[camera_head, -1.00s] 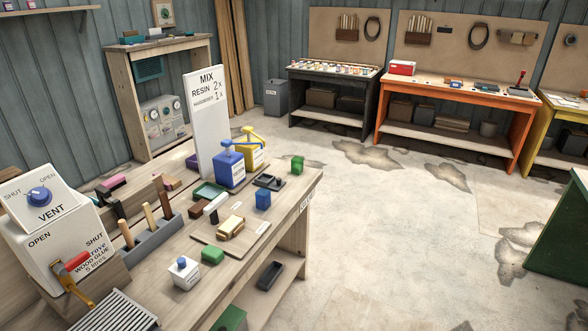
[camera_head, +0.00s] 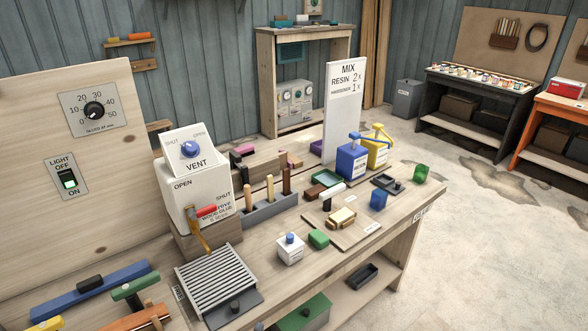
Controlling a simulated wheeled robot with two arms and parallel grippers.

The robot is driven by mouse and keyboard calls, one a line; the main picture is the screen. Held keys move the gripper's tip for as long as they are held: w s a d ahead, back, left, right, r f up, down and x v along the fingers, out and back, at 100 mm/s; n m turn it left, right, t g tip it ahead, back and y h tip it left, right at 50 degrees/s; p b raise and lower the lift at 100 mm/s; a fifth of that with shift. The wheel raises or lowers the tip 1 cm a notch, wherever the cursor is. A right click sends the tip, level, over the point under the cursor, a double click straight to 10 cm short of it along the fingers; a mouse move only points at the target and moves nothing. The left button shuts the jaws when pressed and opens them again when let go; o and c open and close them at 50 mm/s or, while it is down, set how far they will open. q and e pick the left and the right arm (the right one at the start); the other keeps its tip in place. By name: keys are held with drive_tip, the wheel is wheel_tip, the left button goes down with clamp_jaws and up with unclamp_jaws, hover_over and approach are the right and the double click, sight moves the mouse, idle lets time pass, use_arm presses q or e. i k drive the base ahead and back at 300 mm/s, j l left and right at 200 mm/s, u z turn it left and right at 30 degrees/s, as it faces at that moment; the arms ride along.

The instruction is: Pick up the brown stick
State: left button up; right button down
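A grey holder (camera_head: 271,212) stands on the wooden workbench (camera_head: 345,262), with upright sticks in it. A brown stick (camera_head: 286,181) stands at its right end. A yellowish stick (camera_head: 270,188) stands in the middle and a tan stick (camera_head: 249,197) at the left end. The lower ends of the sticks are hidden in the holder. Neither of my grippers is in view.
A slatted grey grate (camera_head: 216,278) and a small white bottle (camera_head: 290,250) are in front. Blue (camera_head: 352,162) and yellow (camera_head: 376,152) pump containers stand behind right. Open floor lies to the right.

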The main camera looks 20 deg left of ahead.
sight(285, 172)
drive_tip(key=i+l+u, duration=0.2)
drive_tip(key=u, duration=0.25)
drive_tip(key=i+l+u, duration=0.2)
drive_tip(key=l+u, duration=0.2)
drive_tip(key=i+l+u, duration=0.1)
drive_tip(key=l, duration=0.35)
drive_tip(key=i+l+u, duration=0.1)
drive_tip(key=l, duration=0.35)
drive_tip(key=i+l+u, duration=0.1)
drive_tip(key=i+l, duration=0.15)
drive_tip(key=l, duration=0.25)
drive_tip(key=i+l+u, duration=0.1)
drive_tip(key=l, duration=0.4)
drive_tip(key=i+l+u, duration=0.15)
drive_tip(key=l, duration=0.35)
drive_tip(key=i+l, duration=0.1)
drive_tip(key=l, duration=0.45)
drive_tip(key=i+l, duration=0.1)
drive_tip(key=l, duration=0.45)
drive_tip(key=i+l, duration=0.1)
drive_tip(key=l, duration=0.45)
